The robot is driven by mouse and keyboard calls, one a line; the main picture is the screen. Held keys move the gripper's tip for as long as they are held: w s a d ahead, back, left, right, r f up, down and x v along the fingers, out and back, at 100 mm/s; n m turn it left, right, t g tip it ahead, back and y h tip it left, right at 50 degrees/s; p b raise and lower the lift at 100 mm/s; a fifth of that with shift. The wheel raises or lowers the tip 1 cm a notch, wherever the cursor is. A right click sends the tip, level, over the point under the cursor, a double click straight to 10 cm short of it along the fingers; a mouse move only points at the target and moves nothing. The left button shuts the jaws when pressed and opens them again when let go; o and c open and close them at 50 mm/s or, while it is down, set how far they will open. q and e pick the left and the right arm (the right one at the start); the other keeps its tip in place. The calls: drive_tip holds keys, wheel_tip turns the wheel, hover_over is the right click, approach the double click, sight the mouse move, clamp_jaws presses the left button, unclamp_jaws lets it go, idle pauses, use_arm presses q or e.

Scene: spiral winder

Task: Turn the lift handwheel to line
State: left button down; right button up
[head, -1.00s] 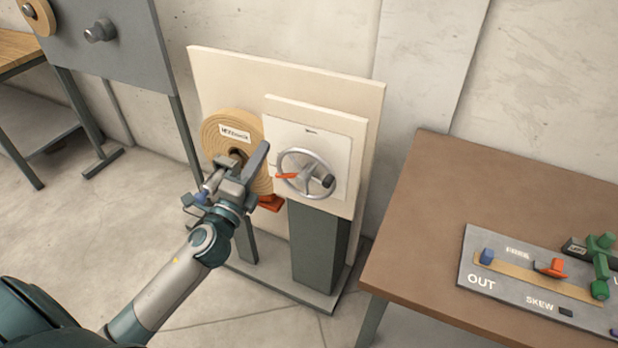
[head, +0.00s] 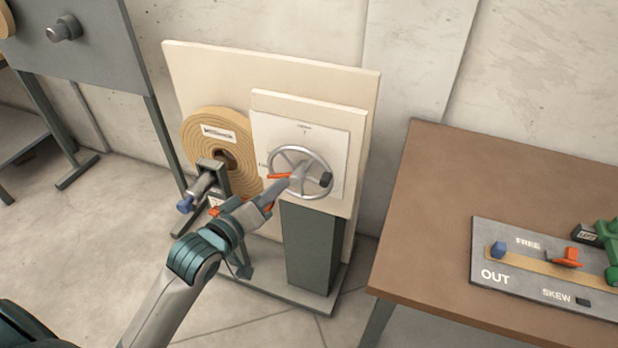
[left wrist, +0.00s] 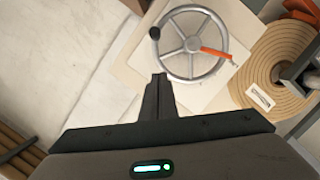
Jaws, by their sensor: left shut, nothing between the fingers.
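The grey lift handwheel (head: 330,164) with spokes stands on the pale panel (head: 265,102); it also shows in the left wrist view (left wrist: 193,45). Its dark knob (head: 326,180) is at the right of the rim in the head view. An orange pointer (head: 279,176) lies at the wheel's left. The plate (head: 341,145) behind it has small marks, too small to read. My left gripper (head: 272,190) is shut and empty, at the wheel's lower left. In the left wrist view its fingertips (left wrist: 160,78) are close to the rim; contact cannot be told. My right gripper is not visible.
A tan wound roll (head: 196,143) with a label is left of the wheel, with a grey bracket (head: 215,172) before it. A brown table (head: 440,200) at right holds a grey control board (head: 485,225). A dark post (head: 312,245) stands under the panel.

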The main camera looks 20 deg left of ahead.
sight(323, 169)
use_arm(q)
drive_tip(key=shift+w, duration=0.15)
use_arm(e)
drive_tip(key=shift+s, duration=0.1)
